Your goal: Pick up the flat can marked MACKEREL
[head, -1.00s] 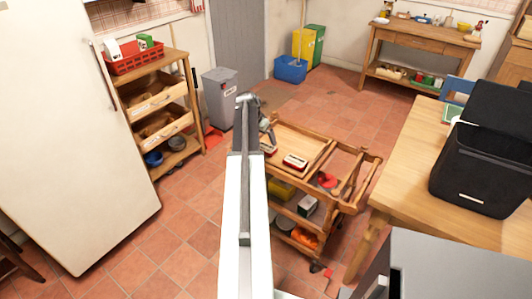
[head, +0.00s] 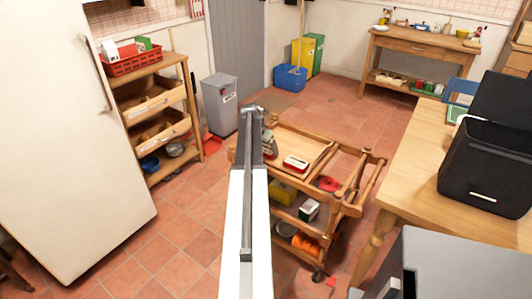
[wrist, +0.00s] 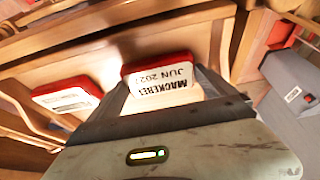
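The flat can marked MACKEREL (wrist: 160,82) has a red rim and a white label, and lies on the top of the wooden cart (head: 302,146). In the wrist view it sits between the fingers of my gripper (wrist: 165,88), which is open, with a finger on either side. I cannot tell whether either finger touches it. In the head view my gripper (head: 268,146) is over the cart's left part and mostly hides this can. A second red and white flat can (head: 295,163) lies to the right; it also shows at left in the wrist view (wrist: 68,96), its label unreadable.
The cart has raised wooden rails and lower shelves with several items. A grey bin (head: 220,103) stands behind it to the left. A wooden table (head: 408,170) with a black box (head: 488,165) is at right. A drawer shelf (head: 160,100) and fridge (head: 65,140) are at left.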

